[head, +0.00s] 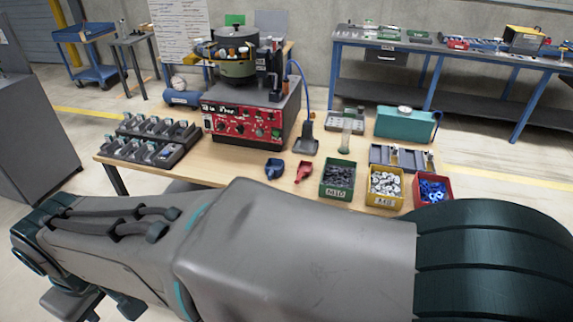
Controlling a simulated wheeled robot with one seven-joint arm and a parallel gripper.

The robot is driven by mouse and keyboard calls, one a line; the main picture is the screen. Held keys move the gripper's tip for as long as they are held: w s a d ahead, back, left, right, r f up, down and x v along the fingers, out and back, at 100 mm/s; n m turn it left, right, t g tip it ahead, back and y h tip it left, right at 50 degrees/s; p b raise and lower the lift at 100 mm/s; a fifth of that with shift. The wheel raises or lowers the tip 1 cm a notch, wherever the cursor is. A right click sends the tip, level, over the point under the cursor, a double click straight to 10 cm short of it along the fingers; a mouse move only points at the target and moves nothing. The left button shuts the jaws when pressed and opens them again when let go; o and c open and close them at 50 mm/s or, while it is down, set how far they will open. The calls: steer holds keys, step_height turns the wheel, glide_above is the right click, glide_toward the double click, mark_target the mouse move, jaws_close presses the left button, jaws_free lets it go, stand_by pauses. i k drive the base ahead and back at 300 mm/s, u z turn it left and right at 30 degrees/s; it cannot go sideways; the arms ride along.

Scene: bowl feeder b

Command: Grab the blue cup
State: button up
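The blue cup (274,168) is a small dark blue scoop-like cup near the front edge of the wooden workbench, left of a similar red one (303,172). It stands clear of the things around it. My own grey arm crosses the foreground below the bench, apart from the cup. I cannot make out my gripper's fingertips in the head view, and nothing of it shows near the cup.
Green (338,179), yellow (385,187) and red (433,190) parts bins stand right of the cups. The red-panelled bowl feeder (244,125) stands behind them. Black trays (147,140) lie at left. Bare bench (232,165) shows left of the blue cup.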

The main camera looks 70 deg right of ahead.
mark_target(274, 167)
steer(key=z, duration=2.2)
steer(key=i, duration=1)
